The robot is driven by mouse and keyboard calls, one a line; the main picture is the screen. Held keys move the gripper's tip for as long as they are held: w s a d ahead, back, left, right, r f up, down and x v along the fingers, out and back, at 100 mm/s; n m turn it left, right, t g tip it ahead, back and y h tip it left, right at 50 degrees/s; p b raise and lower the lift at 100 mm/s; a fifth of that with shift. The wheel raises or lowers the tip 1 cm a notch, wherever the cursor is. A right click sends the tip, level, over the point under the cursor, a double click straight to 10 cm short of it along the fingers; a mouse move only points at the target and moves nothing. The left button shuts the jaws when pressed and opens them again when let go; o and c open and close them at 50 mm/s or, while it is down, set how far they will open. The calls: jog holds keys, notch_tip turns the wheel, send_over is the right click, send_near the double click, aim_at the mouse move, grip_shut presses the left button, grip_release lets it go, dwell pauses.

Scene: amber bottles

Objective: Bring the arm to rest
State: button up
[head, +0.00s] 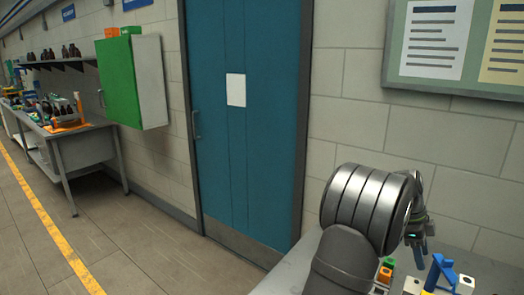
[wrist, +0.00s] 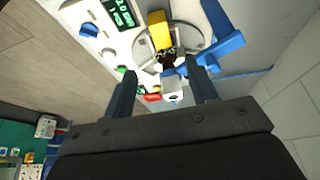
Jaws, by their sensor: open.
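My gripper (wrist: 161,82) is open in the wrist view, with its two dark fingers apart and no object held between the tips. Beyond the fingers is a white bench device with a round plate (wrist: 201,42). A small dark brown item, perhaps a bottle, shows on it, partly hidden by a yellow part (wrist: 158,30) and a blue part (wrist: 226,42). In the head view my gripper (head: 418,246) is at the lower right over the bench (head: 285,277), largely hidden behind my own arm.
Orange and green blocks (head: 385,272) and a blue fixture (head: 438,270) stand on the bench near my gripper. A blue door (head: 235,150) and a noticeboard (head: 455,85) are behind. A second bench (head: 85,150) and a shelf of dark bottles (head: 45,56) are far left. The floor between is clear.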

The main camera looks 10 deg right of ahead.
jog(key=x, duration=1.5)
jog(key=shift+s+f, duration=0.1)
jog(key=shift+f, duration=0.3)
jog(key=w+a, duration=0.2)
jog(key=shift+w+a+r, duration=0.2)
jog(key=shift+w+a, duration=0.05)
jog(key=shift+w, duration=0.15)
jog(key=v, duration=1.7)
jog(key=s+d+r+t+y, duration=0.1)
jog(key=s+d+t+y, duration=0.1)
jog(key=s+t, duration=0.5)
jog(key=shift+s+d+t, duration=0.3)
jog(key=shift+s+d, duration=0.5)
jog(key=shift+s, duration=1.8)
jog(key=shift+r, duration=0.15)
